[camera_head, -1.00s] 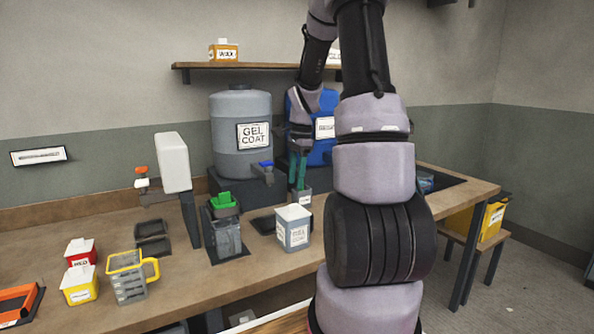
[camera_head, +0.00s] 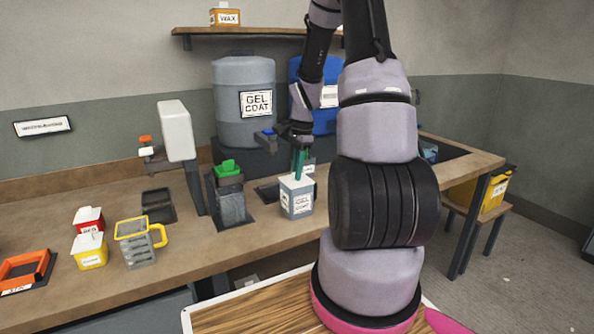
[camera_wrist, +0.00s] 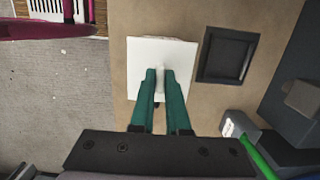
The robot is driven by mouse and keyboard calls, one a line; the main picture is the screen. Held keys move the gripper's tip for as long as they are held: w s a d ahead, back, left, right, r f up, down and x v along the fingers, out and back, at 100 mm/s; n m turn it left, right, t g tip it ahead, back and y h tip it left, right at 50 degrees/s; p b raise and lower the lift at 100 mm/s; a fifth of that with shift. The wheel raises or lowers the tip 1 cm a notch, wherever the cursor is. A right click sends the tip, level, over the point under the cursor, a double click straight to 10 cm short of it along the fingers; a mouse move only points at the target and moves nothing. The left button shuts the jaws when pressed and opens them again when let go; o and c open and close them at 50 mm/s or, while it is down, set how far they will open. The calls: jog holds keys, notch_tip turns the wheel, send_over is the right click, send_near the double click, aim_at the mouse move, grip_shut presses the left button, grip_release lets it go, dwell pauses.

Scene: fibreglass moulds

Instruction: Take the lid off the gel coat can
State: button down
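The gel coat can (camera_head: 297,203) is a small grey box-shaped can with a white label, on the workbench. Its square white lid (camera_wrist: 140,58) is on it, with a small raised knob (camera_wrist: 160,71) at the middle. My gripper (camera_head: 298,176) points down at the lid with its two teal fingers. In the wrist view, the fingertips (camera_wrist: 160,75) stand on either side of the knob with a narrow gap between them. Whether they touch the knob is hard to tell. The can's body is hidden under the lid in the wrist view.
A large grey gel coat drum (camera_head: 244,88) and a blue drum (camera_head: 302,72) stand behind. A dark holder with a green top (camera_head: 229,185) is left of the can. A dark square tray (camera_wrist: 228,56) lies close by.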

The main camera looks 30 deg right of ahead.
jog(key=shift+r, duration=0.25)
jog(key=shift+r, duration=2.2)
